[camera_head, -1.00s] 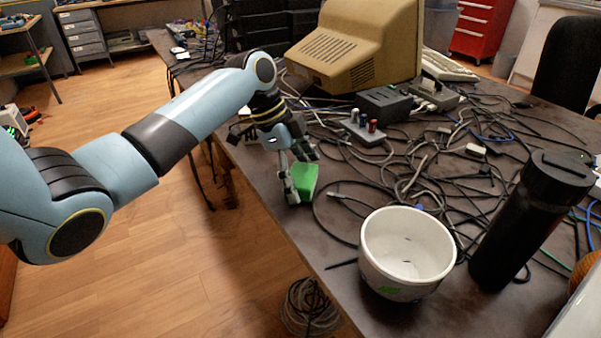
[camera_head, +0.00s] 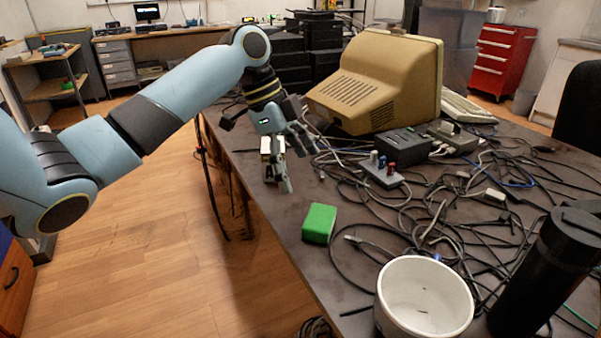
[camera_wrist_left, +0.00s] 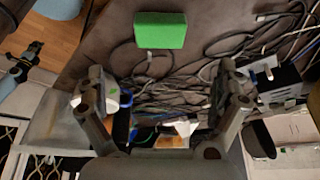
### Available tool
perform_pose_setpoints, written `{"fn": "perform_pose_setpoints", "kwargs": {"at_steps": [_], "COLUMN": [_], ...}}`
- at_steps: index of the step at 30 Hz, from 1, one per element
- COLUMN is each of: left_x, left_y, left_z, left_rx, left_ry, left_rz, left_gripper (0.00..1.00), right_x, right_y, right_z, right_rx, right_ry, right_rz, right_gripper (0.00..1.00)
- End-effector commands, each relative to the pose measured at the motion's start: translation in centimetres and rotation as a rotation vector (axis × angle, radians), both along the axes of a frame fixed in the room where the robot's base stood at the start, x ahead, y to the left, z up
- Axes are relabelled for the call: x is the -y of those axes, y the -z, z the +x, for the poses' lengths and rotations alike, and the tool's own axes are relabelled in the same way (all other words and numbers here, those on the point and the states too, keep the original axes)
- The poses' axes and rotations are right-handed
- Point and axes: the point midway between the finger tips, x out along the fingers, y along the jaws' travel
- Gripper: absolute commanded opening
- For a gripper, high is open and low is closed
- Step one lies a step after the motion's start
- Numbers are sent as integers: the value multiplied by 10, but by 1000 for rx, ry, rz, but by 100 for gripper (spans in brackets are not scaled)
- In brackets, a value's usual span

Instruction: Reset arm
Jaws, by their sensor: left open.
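My left gripper (camera_head: 291,166) is open and empty above the near-left edge of the dark table (camera_head: 290,205). Its two spread fingers also show in the left wrist view (camera_wrist_left: 165,95), with nothing between them. A green block (camera_head: 319,223) lies on the table, apart from the gripper, below and right of it in the head view. The block also shows in the left wrist view (camera_wrist_left: 160,30), beyond the fingers at the top.
A white bowl (camera_head: 385,315) and a black bottle (camera_head: 540,275) stand at the near right. A beige monitor (camera_head: 385,85), a grey switch box (camera_head: 381,171) and many tangled cables (camera_head: 430,225) cover the table behind. Wooden floor (camera_head: 170,230) lies open at the left.

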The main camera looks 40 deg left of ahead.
Motion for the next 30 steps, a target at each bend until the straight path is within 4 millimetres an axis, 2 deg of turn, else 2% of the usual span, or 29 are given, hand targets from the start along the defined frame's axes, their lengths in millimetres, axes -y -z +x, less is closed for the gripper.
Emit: {"fn": "perform_pose_setpoints", "kwargs": {"at_steps": [13,16,19,22,24,30], "left_x": [1,8,29,54,65,80], "left_y": [1,13,42,71,81,85], "left_z": [0,-10,-40,-86,-114,-172], "left_rx": [-1,-16,-52,-83,-89,-85], "left_ry": [-1,-29,-125,-292,-415,-693], "left_rz": [1,11,44,83,103,123], "left_gripper": [100,100,100,100,100,100], "right_x": [0,0,0,-1,-1,-1], "right_y": [0,0,0,0,0,0], "right_z": [0,0,0,0,0,-1], "right_rx": [0,0,0,0,0,-2], "right_ry": [0,0,0,0,1,1], "right_rz": [0,0,0,1,1,1], "right_gripper": [0,0,0,0,0,0]}}
